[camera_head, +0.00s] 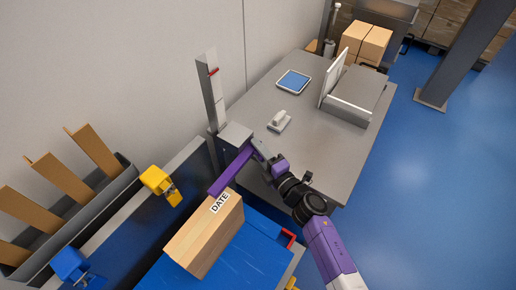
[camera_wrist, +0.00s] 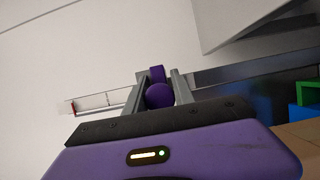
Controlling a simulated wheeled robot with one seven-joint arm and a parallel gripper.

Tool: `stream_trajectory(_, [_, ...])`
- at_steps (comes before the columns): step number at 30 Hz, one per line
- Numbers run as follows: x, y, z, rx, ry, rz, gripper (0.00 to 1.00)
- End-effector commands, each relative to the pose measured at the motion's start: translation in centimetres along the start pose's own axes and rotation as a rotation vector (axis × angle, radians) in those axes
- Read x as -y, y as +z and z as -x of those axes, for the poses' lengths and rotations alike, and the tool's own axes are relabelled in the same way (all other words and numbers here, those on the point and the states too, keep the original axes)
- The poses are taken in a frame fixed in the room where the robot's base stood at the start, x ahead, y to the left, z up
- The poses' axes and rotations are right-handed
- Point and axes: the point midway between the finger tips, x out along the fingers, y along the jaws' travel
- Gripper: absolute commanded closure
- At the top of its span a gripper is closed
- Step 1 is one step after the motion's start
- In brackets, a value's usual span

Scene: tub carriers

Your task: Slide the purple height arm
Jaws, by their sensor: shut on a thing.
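The purple height arm (camera_head: 232,172) reaches out from a grey post (camera_head: 212,90) with a red mark near its top, over a cardboard box (camera_head: 205,235) labelled DATE. My gripper (camera_head: 258,150) is at the arm's end near the post's grey block (camera_head: 235,136). In the wrist view my gripper (camera_wrist: 158,92) is shut on a purple rounded knob (camera_wrist: 159,95) between its two grey fingers.
A grey table (camera_head: 320,150) beside the post bears a blue-screened tablet (camera_head: 293,81), a small white device (camera_head: 279,121) and a grey machine (camera_head: 355,95). Yellow (camera_head: 160,183) and blue (camera_head: 70,265) clamp-like parts stand at left. Blue floor (camera_head: 440,180) is clear at right.

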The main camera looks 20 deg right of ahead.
Motion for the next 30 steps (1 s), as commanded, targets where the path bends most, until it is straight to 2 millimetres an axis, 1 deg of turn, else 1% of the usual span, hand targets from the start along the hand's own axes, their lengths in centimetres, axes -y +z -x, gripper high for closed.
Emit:
stream_trajectory(1, [-0.6, 0.0, -0.1, -0.004, 0.012, 0.001, 1.0])
stream_trajectory(6, [-0.7, 0.0, -0.2, -0.004, 0.015, 0.001, 1.0])
stream_trajectory(7, [-0.8, 0.0, -0.2, -0.004, 0.015, 0.001, 0.66])
stream_trajectory(9, [-0.8, 0.0, -0.2, -0.004, 0.015, 0.001, 0.52])
stream_trajectory(10, [-0.7, 0.0, -0.2, -0.003, 0.014, 0.001, 0.49])
stream_trajectory(20, [-0.4, 0.0, 0.1, -0.002, 0.008, 0.0, 0.49])
stream_trajectory(23, [-0.4, 0.1, 1.1, 0.0, 0.008, 0.0, 0.49])
stream_trajectory(30, [-0.4, 0.0, 5.0, -0.002, 0.009, 0.0, 0.49])
